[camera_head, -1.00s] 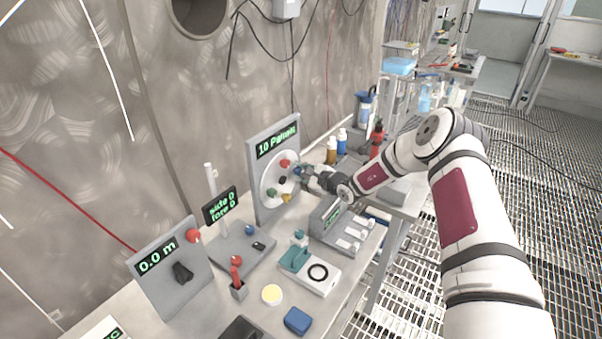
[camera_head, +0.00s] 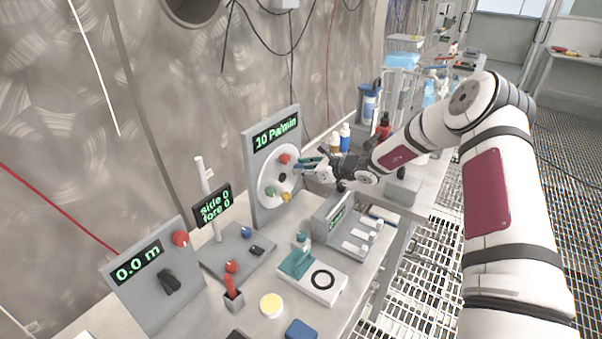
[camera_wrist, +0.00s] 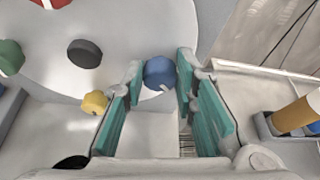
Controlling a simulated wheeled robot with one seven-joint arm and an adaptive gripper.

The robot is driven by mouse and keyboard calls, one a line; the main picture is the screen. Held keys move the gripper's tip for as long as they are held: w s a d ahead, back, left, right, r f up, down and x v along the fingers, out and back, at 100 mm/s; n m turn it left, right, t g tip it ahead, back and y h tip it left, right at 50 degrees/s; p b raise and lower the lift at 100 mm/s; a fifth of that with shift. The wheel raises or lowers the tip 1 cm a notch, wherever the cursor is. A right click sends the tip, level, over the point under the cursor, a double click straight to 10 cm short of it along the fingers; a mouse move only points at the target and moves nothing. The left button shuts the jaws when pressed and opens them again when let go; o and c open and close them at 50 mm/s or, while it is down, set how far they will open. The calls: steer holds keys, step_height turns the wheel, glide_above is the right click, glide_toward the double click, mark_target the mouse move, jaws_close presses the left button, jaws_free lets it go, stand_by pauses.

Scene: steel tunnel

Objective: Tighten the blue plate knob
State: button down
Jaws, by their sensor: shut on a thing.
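The blue plate knob (camera_wrist: 159,72) sits at the edge of the white round plate (camera_wrist: 140,20), between the teal fingertips of my gripper (camera_wrist: 158,80) in the wrist view. The fingers are closed on its two sides. In the head view my gripper (camera_head: 312,163) reaches the right edge of the white plate (camera_head: 268,190), which stands upright on a grey panel reading "10 Pa/min". There the blue knob is mostly hidden by the fingers. Red (camera_head: 285,158), green (camera_head: 270,190) and yellow (camera_wrist: 94,102) knobs and a black centre hub (camera_wrist: 84,53) are also on the plate.
The bench carries a "0.0 m" panel (camera_head: 150,275), a "side 0 fore 0" display (camera_head: 213,205), a teal-and-white device (camera_head: 315,275) and a grey box with switches (camera_head: 345,225). Bottles (camera_head: 345,137) stand behind my gripper. The wall is close behind the panel.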

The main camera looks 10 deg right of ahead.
steer(key=shift+w+d+f+m+g+y+b, duration=0.1)
steer(key=shift+m+g+y+b, duration=0.35)
steer(key=shift+m+b, duration=0.55)
steer(key=shift+w+d+r+m+g+y+b, duration=0.1)
steer(key=shift+m+g+y+b, duration=0.35)
steer(key=shift+m+b, duration=0.45)
steer(key=shift+d+f+m+g+y+b, duration=0.1)
steer(key=shift+m+g+y+b, duration=0.2)
steer(key=shift+m+y+b, duration=0.5)
steer(key=shift+m+b, duration=0.3)
steer(key=c, duration=1.3)
jaws_free()
steer(key=v, duration=1.2)
steer(key=shift+w, duration=0.1)
